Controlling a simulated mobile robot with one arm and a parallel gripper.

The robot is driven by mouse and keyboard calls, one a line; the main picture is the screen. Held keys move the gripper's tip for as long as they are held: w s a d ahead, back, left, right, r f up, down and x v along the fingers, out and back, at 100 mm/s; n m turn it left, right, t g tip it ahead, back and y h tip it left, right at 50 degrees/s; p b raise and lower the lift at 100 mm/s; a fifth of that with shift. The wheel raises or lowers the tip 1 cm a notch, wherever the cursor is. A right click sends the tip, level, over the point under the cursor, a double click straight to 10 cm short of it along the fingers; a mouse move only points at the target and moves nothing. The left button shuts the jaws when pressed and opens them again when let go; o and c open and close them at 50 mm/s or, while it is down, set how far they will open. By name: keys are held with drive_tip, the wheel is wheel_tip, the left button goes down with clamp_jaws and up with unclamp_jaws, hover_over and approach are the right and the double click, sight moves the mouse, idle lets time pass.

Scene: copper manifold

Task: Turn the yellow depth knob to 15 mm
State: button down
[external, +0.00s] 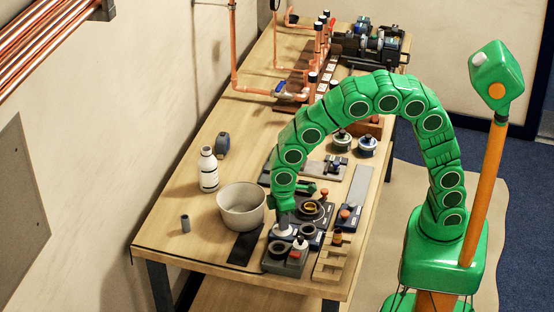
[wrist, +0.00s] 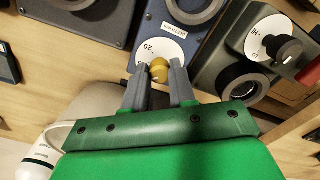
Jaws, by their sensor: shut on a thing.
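The yellow depth knob (wrist: 159,70) sits on a white dial (wrist: 158,46) on a dark blue unit in the wrist view. A "20" is readable on the dial; the knob's pointer and exact setting cannot be made out. My gripper (wrist: 160,82) is shut on the knob, one grey finger on each side. In the external view my gripper (external: 284,218) reaches down over the dial (external: 282,230) near the table's front edge, and the knob itself is hidden there.
A grey bowl (external: 241,208) and white bottle (external: 208,170) stand to the left. A wooden rack (external: 330,262) is close on the right.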

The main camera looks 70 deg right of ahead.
drive_tip(key=shift+m, duration=1.2)
drive_tip(key=c, duration=0.9)
unclamp_jaws()
drive_tip(key=shift+r, duration=3.95)
drive_tip(key=shift+d, duration=0.1)
